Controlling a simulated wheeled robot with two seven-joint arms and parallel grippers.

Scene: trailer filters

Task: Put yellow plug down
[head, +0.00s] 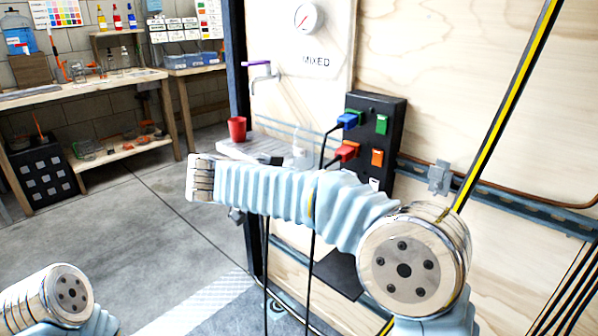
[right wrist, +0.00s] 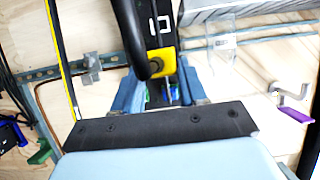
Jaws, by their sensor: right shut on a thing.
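In the right wrist view a yellow plug (right wrist: 168,66) sits between the blue fingers of my right gripper (right wrist: 162,88), which is shut on it. A thick black cable (right wrist: 129,25) runs from the plug to the top of the picture. The plug is in front of the black socket panel (right wrist: 160,12); whether they touch I cannot tell. In the head view that panel (head: 396,110) holds a blue plug (head: 347,121) and a red plug (head: 346,151). There my right arm hides the yellow plug and most of the right gripper. My left arm shows at bottom left, its gripper out of frame.
A shelf (head: 240,148) beside the panel bears a red cup (head: 237,130) and a clear bottle (head: 303,146), below a purple-handled tap (head: 262,72). A rail with a grey clip (head: 440,178) and a yellow-black strip (head: 505,105) are right of the panel. Thin cables hang below the plugs.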

